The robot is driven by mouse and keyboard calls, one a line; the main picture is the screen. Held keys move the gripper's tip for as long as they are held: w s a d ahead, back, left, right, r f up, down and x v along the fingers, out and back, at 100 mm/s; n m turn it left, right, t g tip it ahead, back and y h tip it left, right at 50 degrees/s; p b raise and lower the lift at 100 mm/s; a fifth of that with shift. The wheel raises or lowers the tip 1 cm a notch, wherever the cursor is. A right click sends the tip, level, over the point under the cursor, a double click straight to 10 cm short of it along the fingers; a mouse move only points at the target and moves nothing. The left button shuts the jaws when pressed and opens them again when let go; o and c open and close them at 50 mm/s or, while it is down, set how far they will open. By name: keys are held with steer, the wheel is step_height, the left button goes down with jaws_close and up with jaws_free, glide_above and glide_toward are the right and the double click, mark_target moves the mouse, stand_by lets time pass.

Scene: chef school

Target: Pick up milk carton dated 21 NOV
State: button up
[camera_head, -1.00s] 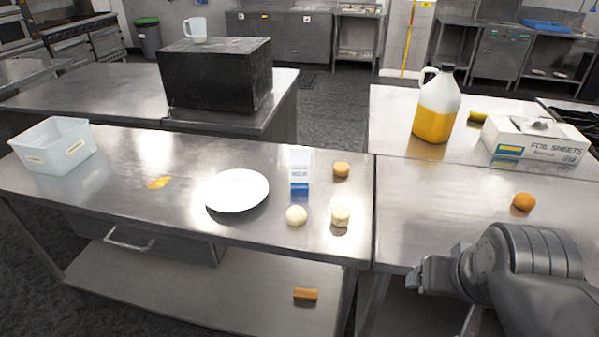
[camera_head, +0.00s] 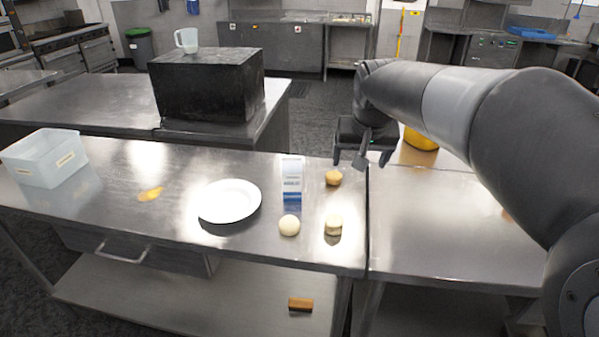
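A white and blue milk carton (camera_head: 292,182) stands upright on the steel table, right of a white plate. Its date print is too small to read. My gripper (camera_head: 361,163) hangs above the right end of this table, to the right of the carton and apart from it. Its fingers point down and are spread, with nothing seen between them.
Near the carton are a brown round item (camera_head: 333,177), a pale ball (camera_head: 289,225) and a pale cylindrical item (camera_head: 333,225). The white plate (camera_head: 229,201) lies to the left. A clear bin (camera_head: 45,158) stands far left. A black box (camera_head: 207,85) stands behind.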

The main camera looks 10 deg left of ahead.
steer(key=w+a+f, duration=0.3)
steer(key=w+a, duration=0.5)
steer(key=n, duration=0.1)
glide_above(292, 171)
step_height(292, 171, down, 5)
steer(key=x, duration=0.6)
steer(key=s+x, duration=0.1)
steer(key=x, duration=0.3)
steer(key=shift+f, duration=0.3)
steer(key=shift+r, duration=0.1)
steer(key=c, duration=1.4)
